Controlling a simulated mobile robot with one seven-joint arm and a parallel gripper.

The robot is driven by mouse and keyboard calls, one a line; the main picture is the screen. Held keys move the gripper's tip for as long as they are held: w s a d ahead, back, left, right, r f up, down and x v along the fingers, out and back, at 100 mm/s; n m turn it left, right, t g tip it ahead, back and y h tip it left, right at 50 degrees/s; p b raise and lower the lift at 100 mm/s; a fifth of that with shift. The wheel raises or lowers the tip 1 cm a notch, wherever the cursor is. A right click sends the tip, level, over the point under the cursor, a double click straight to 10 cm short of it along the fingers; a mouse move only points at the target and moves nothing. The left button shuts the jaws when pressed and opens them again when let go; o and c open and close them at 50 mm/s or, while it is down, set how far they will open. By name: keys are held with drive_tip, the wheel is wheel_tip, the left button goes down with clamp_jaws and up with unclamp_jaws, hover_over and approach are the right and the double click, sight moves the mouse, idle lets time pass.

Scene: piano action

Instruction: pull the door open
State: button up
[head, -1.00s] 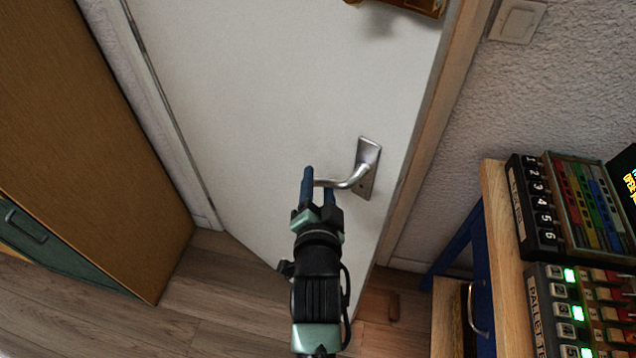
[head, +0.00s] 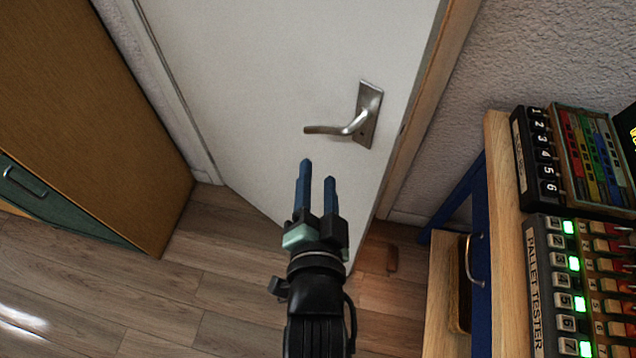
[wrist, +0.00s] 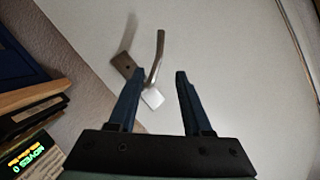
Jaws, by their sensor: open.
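The white door (head: 270,75) stands slightly ajar, its right edge a little out from the wooden frame. Its silver lever handle (head: 335,130) points left from a plate near that edge. My gripper (head: 318,170) is open and empty, below the lever in the head view, with a gap between the blue fingertips and the handle. In the wrist view the handle (wrist: 158,55) shows beyond the fingers (wrist: 160,73), nearer the left finger, which partly overlaps it. The lever is not between the fingers.
A brown cabinet (head: 90,100) with a green drawer stands at the left. At the right, a wooden-topped blue bench (head: 505,270) carries a lit pallet tester (head: 560,290) and a numbered box (head: 535,155). The wooden floor (head: 240,260) between is mostly clear.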

drive_tip(key=shift+s+r, duration=0.1)
drive_tip(key=shift+s, duration=0.35)
